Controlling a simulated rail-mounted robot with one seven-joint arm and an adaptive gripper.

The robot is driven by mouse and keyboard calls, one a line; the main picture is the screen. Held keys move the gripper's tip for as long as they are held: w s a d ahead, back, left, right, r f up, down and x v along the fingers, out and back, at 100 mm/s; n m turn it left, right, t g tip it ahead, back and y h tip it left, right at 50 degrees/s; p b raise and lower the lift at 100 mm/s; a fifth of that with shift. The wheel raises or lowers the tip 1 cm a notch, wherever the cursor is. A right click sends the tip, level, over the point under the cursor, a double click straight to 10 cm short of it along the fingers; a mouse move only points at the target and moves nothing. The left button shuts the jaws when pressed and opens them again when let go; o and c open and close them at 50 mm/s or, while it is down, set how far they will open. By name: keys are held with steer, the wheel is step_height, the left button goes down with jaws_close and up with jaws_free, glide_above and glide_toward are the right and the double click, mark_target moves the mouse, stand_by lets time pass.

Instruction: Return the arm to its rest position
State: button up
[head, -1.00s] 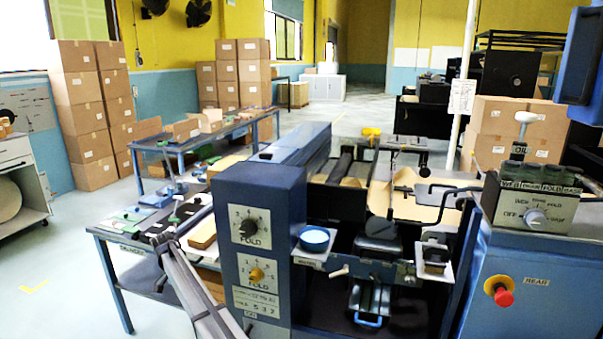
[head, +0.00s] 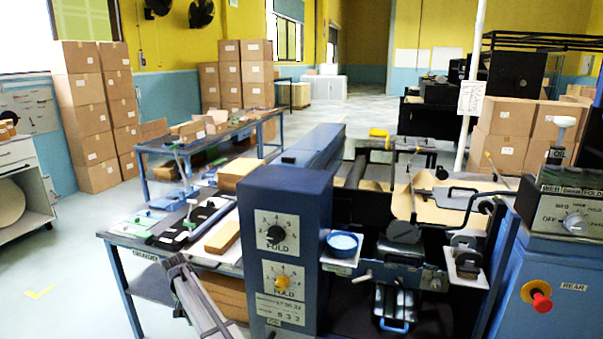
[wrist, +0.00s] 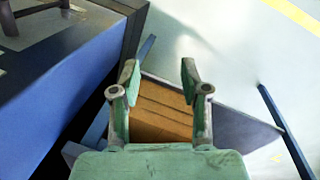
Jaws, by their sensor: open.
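My gripper (wrist: 160,72) shows in the wrist view with its two green-grey fingers apart and nothing between them. It points down past the side of a blue machine. Brown cardboard-coloured stock (wrist: 160,112) lies below and beyond the fingers, with no visible contact. In the head view a grey, bar-like part of my arm reaches in at the lower left, in front of the bench and left of the blue machine cabinet (head: 285,205). The fingers cannot be made out there.
The cabinet has two dials and stands close to my arm. A bench (head: 125,243) with tools and blocks is behind and left. A control box (head: 570,215) with a red button (head: 541,302) below it is at right. Open floor (head: 60,250) lies at left.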

steer(key=s+d+f+n+g, duration=0.1)
steer(key=s+d+f, duration=0.6)
steer(key=d, duration=0.3)
steer(key=s+d+f+n, duration=0.1)
steer(key=s+d+f, duration=0.65)
steer(key=d, duration=0.25)
steer(key=s+d+f+g, duration=0.1)
steer(key=s+d+f, duration=0.5)
steer(key=d+f, duration=0.3)
steer(key=s+d+f+m+g, duration=0.1)
steer(key=s+d, duration=0.7)
steer(key=s, duration=0.4)
steer(key=s+d+f+m+g+y, duration=0.1)
steer(key=s+d+f+g, duration=0.1)
steer(key=s+d, duration=0.5)
steer(key=s+d+f+m+g+y, duration=0.1)
steer(key=s+d, duration=0.7)
steer(key=s, duration=1)
steer(key=shift+d+f+g, duration=0.3)
steer(key=shift+d+f, duration=0.05)
